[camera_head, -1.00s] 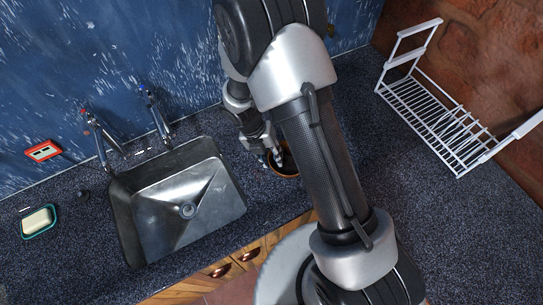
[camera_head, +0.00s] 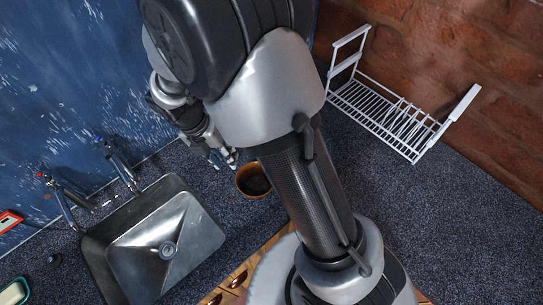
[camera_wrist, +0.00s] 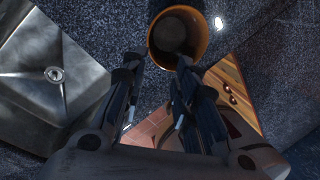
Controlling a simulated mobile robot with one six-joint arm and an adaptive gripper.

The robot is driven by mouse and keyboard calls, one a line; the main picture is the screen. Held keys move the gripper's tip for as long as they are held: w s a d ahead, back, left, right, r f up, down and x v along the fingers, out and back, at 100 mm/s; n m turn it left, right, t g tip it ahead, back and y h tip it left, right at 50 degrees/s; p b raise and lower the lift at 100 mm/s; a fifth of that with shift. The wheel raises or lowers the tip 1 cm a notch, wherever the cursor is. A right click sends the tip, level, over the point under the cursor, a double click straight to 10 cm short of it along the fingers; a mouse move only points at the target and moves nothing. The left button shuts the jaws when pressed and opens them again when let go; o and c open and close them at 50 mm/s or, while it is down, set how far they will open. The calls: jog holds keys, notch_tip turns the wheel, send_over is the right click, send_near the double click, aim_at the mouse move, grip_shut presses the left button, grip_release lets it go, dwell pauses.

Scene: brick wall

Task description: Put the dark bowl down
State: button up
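The dark bowl (camera_head: 254,181), with an orange-brown outside and a dark inside, stands upright on the speckled counter, right of the sink. Part of its right side is close to my arm in the head view. It also shows at the top of the wrist view (camera_wrist: 178,38), with its dark inside facing the camera. My gripper (camera_head: 226,162) is up and left of the bowl in the head view.
A metal sink (camera_head: 158,248) with taps (camera_head: 115,165) is at the left. A white wire rack (camera_head: 385,115) stands at the back right by the brick wall. Bare counter (camera_head: 440,210) lies at the right. The wooden cabinet front (camera_wrist: 235,95) is below the counter edge.

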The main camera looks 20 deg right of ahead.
jog(key=s+d+r+m+t+y, duration=0.1)
jog(key=s+d+r+m, duration=0.2)
jog(key=r+m, duration=0.5)
jog(key=s+d+r+m+t+y, duration=0.1)
jog(key=s+d+r+m+t, duration=0.1)
jog(key=s+r+m, duration=0.4)
jog(key=s+d+r+m+t+y, duration=0.1)
jog(key=s+r+m, duration=0.6)
jog(key=m, duration=0.8)
jog(key=s+d+t, duration=0.1)
jog(key=s, duration=0.1)
jog(key=shift+s+d+m, duration=0.3)
jog(key=shift+s+d, duration=0.1)
jog(key=shift+f, duration=0.1)
